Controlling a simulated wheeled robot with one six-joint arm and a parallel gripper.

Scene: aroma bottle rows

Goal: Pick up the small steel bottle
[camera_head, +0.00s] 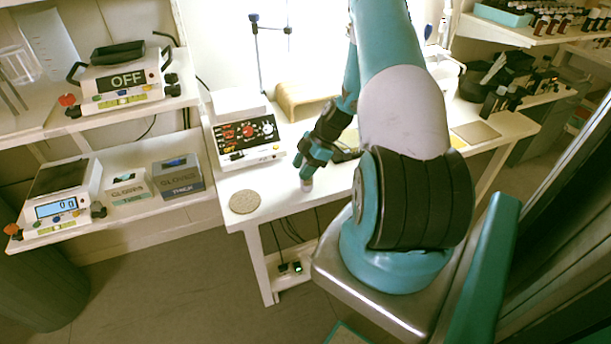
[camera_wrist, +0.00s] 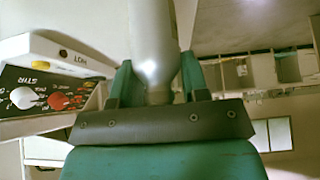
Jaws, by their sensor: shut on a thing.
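The small steel bottle (camera_wrist: 153,40) is a smooth grey metal cylinder that narrows to a neck. In the wrist view it stands between the two teal fingers of my gripper (camera_wrist: 154,82), which are shut on it. In the head view my gripper (camera_head: 306,166) points down over the front part of the white table (camera_head: 335,184). The lower end of the bottle (camera_head: 307,185) shows just under the fingers. I cannot tell whether it touches the table top. The rest of it is hidden by the gripper.
A control box with knobs (camera_head: 247,138) stands left of my gripper, and a round cork-coloured mat (camera_head: 244,202) lies at the table's front left. A tan curved stand (camera_head: 305,98) is behind. Dark bottles (camera_head: 497,101) stand at the right. Scales sit on the left shelves.

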